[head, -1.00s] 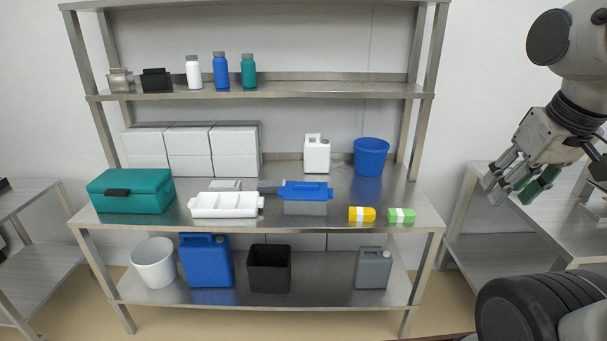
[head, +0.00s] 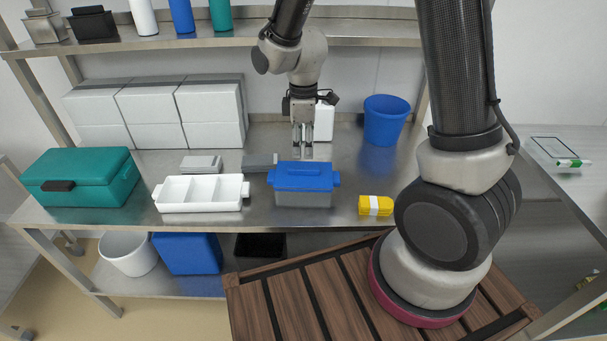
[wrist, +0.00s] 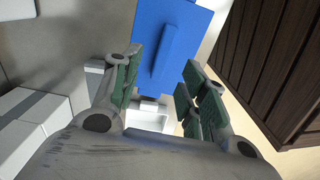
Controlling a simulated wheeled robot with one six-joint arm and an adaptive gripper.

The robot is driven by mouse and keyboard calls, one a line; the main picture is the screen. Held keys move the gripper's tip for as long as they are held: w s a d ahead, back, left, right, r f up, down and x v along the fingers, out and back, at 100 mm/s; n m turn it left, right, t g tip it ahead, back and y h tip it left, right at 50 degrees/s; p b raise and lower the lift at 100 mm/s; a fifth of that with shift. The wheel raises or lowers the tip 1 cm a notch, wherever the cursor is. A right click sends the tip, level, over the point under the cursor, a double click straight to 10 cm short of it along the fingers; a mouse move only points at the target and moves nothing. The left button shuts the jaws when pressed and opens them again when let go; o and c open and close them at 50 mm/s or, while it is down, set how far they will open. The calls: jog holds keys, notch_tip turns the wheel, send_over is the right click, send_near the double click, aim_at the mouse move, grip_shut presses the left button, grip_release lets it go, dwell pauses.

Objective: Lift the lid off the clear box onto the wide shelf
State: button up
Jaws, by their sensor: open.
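The clear box (head: 303,200) stands on the wide steel shelf (head: 345,205), with its blue lid (head: 305,176) on top. The lid has side tabs and a raised ridge handle. My gripper (head: 302,150) is open and empty, pointing down above the back part of the lid. In the wrist view the blue lid (wrist: 185,25) and its ridge show beyond and between the spread fingers of my gripper (wrist: 165,88). I see no contact between fingers and lid.
A white divided tray (head: 202,207) and a grey block (head: 259,162) are left of the box. A teal case (head: 110,180) stands far left. A yellow block (head: 375,199), blue bucket (head: 384,125) and white jug (head: 323,122) are near. An upper shelf (head: 230,38) runs behind my arm.

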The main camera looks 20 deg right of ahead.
aim_at(305, 168)
jog(key=f, duration=0.7)
jog(key=shift+s+d+f, duration=0.15)
jog(key=shift+s+d, duration=0.05)
jog(key=shift+s, duration=0.1)
grip_shut()
